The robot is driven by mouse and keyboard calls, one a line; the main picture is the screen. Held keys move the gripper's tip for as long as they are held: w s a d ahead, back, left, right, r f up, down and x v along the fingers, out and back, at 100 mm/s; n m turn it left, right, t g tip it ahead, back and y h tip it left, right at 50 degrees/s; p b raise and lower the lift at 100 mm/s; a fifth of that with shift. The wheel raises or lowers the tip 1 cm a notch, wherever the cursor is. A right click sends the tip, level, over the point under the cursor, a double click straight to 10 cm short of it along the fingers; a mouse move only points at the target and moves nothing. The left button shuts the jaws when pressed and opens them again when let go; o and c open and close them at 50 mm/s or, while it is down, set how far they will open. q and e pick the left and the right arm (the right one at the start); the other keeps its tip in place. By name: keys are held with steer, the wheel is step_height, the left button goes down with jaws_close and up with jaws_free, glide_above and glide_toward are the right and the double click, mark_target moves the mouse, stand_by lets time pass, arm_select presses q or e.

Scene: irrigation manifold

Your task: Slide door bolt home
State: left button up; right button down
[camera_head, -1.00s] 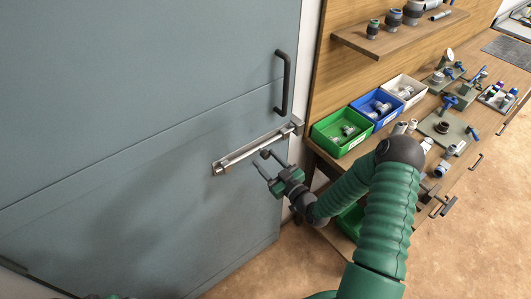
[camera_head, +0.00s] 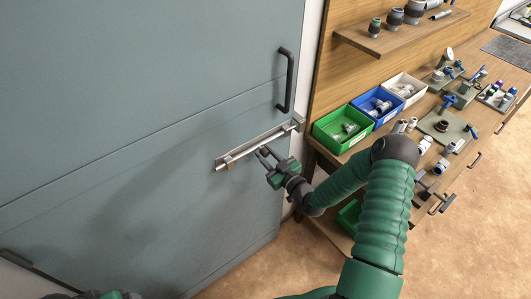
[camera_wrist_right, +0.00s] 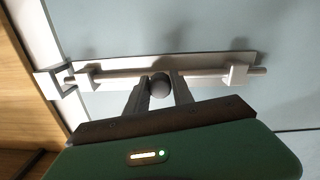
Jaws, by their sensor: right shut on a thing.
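The metal door bolt (camera_head: 245,149) is mounted on the blue-grey door (camera_head: 120,90), below the dark handle. In the right wrist view its rod (camera_wrist_right: 208,74) runs through two guides on a pale plate. The keeper (camera_wrist_right: 49,83) is on the frame at the left there; in the head view the keeper (camera_head: 298,122) is at the bolt's upper right.
A dark door handle (camera_head: 287,80) stands out above the bolt. Right of the door, a workbench holds a green bin (camera_head: 342,130), a blue bin (camera_head: 376,106), a white bin (camera_head: 404,88) and several fittings. The floor in front is clear.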

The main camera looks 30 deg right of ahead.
steer(key=shift+w+d+r, duration=0.1)
steer(key=shift+d+r, duration=0.1)
steer(key=shift+d, duration=0.45)
steer(key=shift+d+f, duration=0.1)
steer(key=shift+f, duration=0.05)
steer(key=shift+a, duration=0.25)
steer(key=shift+d+b, duration=0.55)
steer(key=shift+d, duration=0.5)
steer(key=c, duration=1.5)
jaws_free()
steer(key=o, duration=0.4)
steer(key=shift+d, duration=0.15)
arm_select(q)
steer(key=f+b, duration=0.1)
steer(key=d+f+b, duration=0.1)
steer(key=f+b, duration=0.1)
steer(key=f, duration=0.1)
steer(key=shift+d+f, duration=0.1)
steer(key=shift+d, duration=0.15)
arm_select(e)
steer(key=s+d, duration=0.1)
steer(key=s, duration=1.5)
steer(key=shift+s+f, duration=0.15)
steer(key=shift+s, duration=0.25)
